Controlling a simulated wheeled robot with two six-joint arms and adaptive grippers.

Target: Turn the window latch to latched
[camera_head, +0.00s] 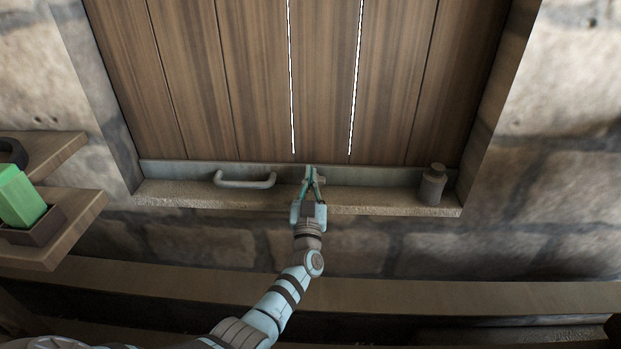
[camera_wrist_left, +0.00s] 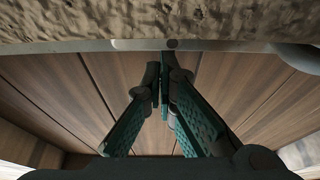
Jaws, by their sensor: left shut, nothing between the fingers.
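The window latch (camera_head: 321,180) is a small pale piece on the grey bottom rail of the wooden shutter, partly hidden by my left gripper. In the left wrist view, a pale bar (camera_wrist_left: 140,44) lies along the rail beside a dark round spot, seemingly the latch and its pivot. My left gripper (camera_head: 312,172) is shut and empty at the rail, right by the latch; its closed fingers also show in the left wrist view (camera_wrist_left: 161,78). I cannot tell whether they touch the latch. My right gripper is not in view.
A curved handle (camera_head: 245,181) sits on the rail to the left. A small dark bottle-like object (camera_head: 432,184) stands on the stone sill (camera_head: 380,203) at right. Wooden shelves (camera_head: 75,222) with a green block (camera_head: 19,197) are at far left. Stone walls flank the shutter.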

